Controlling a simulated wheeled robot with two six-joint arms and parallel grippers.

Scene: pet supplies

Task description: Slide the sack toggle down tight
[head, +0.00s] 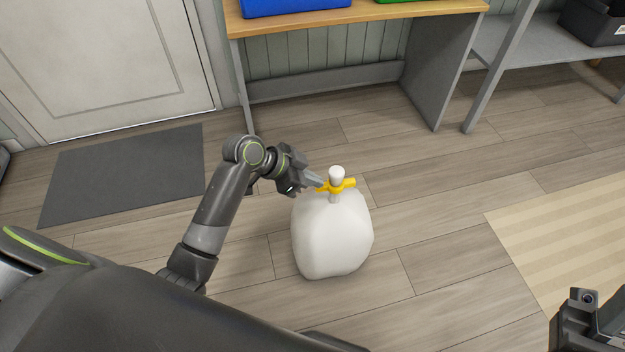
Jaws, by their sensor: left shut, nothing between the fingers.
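A white sack (333,238) stands upright on the wooden floor. Its narrow neck rises from the top and ends in a rounded white tip (337,173). A yellow toggle (343,185) sits around the neck, below the tip and above the body of the sack, with an arm sticking out on each side. My left gripper (319,184) is shut and empty, its fingertips at the left end of the toggle. I cannot tell whether they touch it. Part of my right arm shows at the lower right corner, with its fingers out of sight.
A wooden-topped bench (350,14) with grey legs stands behind the sack, a blue thing (292,4) on it. A grey shelf (520,42) is at the upper right. A dark mat (125,172) lies left, a beige rug (570,240) right. The floor around the sack is clear.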

